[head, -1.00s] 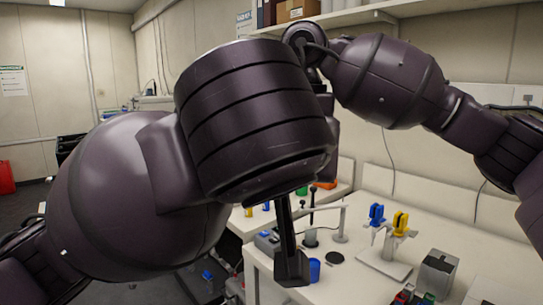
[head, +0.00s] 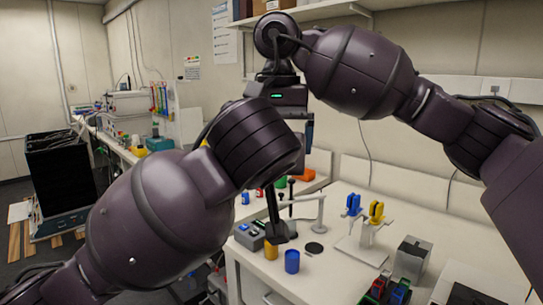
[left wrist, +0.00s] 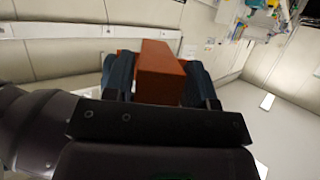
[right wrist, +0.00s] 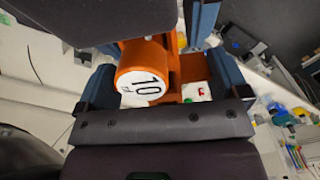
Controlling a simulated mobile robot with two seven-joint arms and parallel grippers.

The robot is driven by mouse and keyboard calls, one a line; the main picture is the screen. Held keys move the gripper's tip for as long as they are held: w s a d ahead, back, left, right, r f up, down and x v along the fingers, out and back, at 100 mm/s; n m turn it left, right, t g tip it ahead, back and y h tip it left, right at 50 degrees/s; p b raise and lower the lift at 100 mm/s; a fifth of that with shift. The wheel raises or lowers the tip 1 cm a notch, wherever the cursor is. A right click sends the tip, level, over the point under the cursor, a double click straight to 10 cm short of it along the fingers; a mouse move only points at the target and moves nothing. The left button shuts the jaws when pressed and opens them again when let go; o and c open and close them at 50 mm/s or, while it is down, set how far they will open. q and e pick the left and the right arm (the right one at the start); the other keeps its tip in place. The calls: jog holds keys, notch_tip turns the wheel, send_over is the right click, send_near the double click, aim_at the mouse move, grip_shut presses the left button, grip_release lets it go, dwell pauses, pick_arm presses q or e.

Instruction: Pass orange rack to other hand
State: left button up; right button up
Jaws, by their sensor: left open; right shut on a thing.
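The orange rack (left wrist: 162,72) shows in the left wrist view as an orange block between the blue-grey fingers of my left gripper (left wrist: 160,88), which is open around it. In the right wrist view the orange rack (right wrist: 188,68) sits between the fingers of my right gripper (right wrist: 165,90), shut on it. That view also shows an orange cylinder (right wrist: 142,75) with a white top marked 10, and a white piece with a red mark beside it. In the head view my right gripper (head: 290,95) points down; its fingertips and the rack are mostly hidden behind my left wrist.
Below is a white bench (head: 325,265) with a blue cup (head: 292,261), a stand with blue and yellow pieces (head: 376,211) and a grey box (head: 413,256). A wall shelf (head: 330,8) is above. A black cabinet (head: 62,175) stands at the left.

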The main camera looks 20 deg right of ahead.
pick_arm(q)
jog(key=shift+w, duration=0.1)
jog(key=shift+c, duration=0.4)
jog(key=c, duration=0.5)
jog(key=shift+c, duration=0.6)
pick_arm(e)
jog(key=o, duration=0.6)
